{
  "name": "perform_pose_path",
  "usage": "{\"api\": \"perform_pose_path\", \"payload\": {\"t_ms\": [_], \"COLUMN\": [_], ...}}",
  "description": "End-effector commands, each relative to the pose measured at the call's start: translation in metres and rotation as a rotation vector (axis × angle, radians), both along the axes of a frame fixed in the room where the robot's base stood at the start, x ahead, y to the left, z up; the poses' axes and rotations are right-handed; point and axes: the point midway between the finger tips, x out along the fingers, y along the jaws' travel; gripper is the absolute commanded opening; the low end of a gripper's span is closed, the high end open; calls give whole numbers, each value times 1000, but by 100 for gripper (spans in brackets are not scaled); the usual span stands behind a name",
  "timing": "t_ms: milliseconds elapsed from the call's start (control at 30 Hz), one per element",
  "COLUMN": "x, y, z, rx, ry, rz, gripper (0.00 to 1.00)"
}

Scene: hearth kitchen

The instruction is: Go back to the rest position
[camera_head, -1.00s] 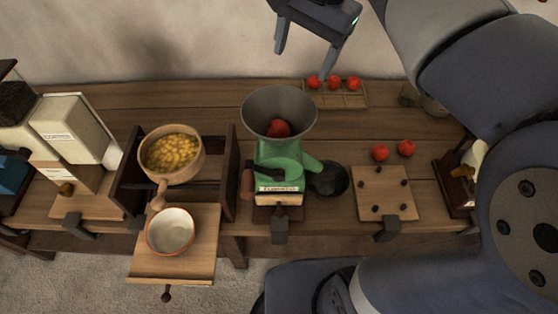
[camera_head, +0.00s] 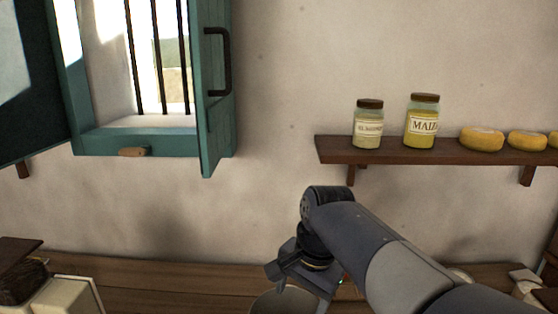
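My gripper (camera_head: 300,286) hangs from my arm low in the middle of the view, over the counter (camera_head: 170,298). Its two fingers stand apart and nothing shows between them. The grey rim of the mill's hopper (camera_head: 284,303) shows just below it at the bottom edge. The rest of the mill is out of view. My arm reaches in from the lower right and hides part of the counter.
A wall shelf (camera_head: 400,156) at the right bears two jars, a "MAIZ" jar (camera_head: 422,125) and a paler one (camera_head: 368,128), and several yellow rounds (camera_head: 481,139). A barred window has an open teal shutter (camera_head: 214,100). The wall between is clear.

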Motion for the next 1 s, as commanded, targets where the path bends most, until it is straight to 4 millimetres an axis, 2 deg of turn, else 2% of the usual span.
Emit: {"api": "perform_pose_path", "payload": {"t_ms": [33, 100, 367, 833, 1000], "x": [0, 0, 0, 0, 0], "y": [0, 0, 0, 0, 0], "z": [12, 19, 34, 35, 26], "rx": [0, 0, 0, 0, 0], "ry": [0, 0, 0, 0, 1], "rz": [0, 0, 0, 0, 0], "gripper": [70, 70, 70, 70, 70]}}
